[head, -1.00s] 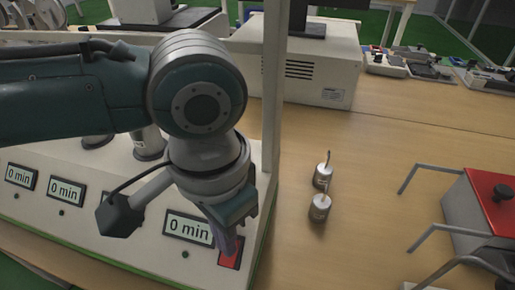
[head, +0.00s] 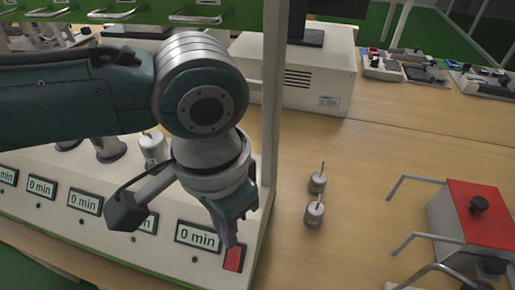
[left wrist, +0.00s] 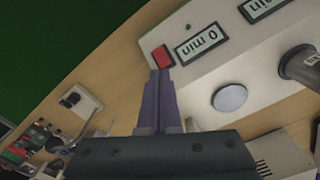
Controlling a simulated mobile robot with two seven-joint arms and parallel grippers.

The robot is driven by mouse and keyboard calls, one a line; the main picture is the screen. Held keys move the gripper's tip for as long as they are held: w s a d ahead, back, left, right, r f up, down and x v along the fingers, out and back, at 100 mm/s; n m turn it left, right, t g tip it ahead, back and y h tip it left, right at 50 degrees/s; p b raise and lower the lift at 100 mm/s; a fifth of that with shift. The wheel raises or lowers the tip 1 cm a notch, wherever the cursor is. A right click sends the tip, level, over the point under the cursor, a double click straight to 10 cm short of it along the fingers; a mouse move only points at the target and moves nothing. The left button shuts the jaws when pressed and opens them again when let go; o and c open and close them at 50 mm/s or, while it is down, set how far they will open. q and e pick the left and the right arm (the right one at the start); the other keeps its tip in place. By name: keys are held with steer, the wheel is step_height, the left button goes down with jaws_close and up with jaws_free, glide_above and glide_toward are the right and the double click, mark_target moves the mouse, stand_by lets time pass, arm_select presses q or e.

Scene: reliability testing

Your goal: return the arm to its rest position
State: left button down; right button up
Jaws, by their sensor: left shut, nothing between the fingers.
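My left arm comes in from the left in the head view. Its gripper (head: 228,232) points down with its fingers together and empty, just above a red switch (head: 234,258) at the right end of a white panel. In the left wrist view the shut fingers (left wrist: 159,78) end right beside the red switch (left wrist: 162,57). I cannot tell whether the tips touch it. My right gripper is in neither view.
The white tester (head: 70,232) has several "0 min" displays (head: 198,236) and an upright post (head: 272,100). Two small metal weights (head: 315,215) stand on the wooden table. A red-topped device (head: 478,205) is at right, a white box (head: 300,75) behind.

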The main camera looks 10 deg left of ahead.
arm_select(q)
steer(key=shift+d, duration=0.1)
steer(key=s+d+r+t+h, duration=0.1)
steer(key=s+d+r+h, duration=0.3)
steer(key=s+d, duration=0.3)
steer(key=s+a+r+n+t+y+p, duration=0.1)
steer(key=s+a+r+n+y, duration=0.15)
steer(key=a, duration=0.55)
steer(key=s+a+r+n+t+y, duration=0.1)
steer(key=s+a+n+t, duration=0.15)
steer(key=a, duration=0.55)
step_height(320, 180, up, 38)
steer(key=p, duration=3.8)
steer(key=shift+a+m+g, duration=0.25)
steer(key=shift+m+g, duration=0.05)
steer(key=shift+g, duration=0.15)
steer(key=shift+s+f, duration=0.1)
steer(key=shift+f, duration=0.2)
